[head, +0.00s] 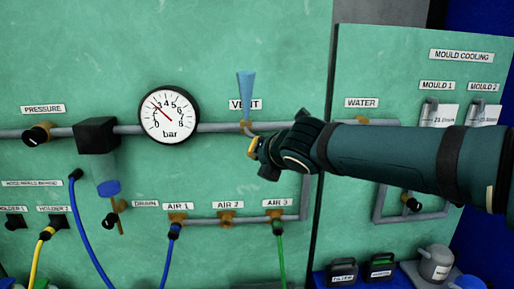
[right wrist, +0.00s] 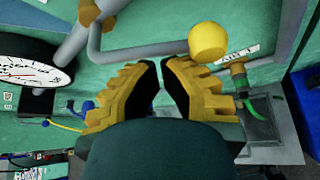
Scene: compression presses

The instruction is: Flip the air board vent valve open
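The vent valve sits on the grey pipe under the VENT label (head: 245,104), with a brass body (head: 246,127) and a blue funnel-shaped outlet (head: 246,85) above it. In the right wrist view a bent grey lever (right wrist: 145,50) runs from the brass fitting (right wrist: 90,13) to a yellow ball knob (right wrist: 208,42). My right gripper (head: 254,148) is just below and right of the valve in the head view, covering most of the lever. Its yellow fingertips (right wrist: 160,65) are nearly together with nothing between them, apart from the knob. My left gripper is not in view.
A round bar gauge (head: 169,115) and a black regulator (head: 96,135) sit left on the pipe. Below is the AIR manifold pipe (head: 250,219) with blue and green hoses. The water panel (head: 350,75) lies behind my right arm.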

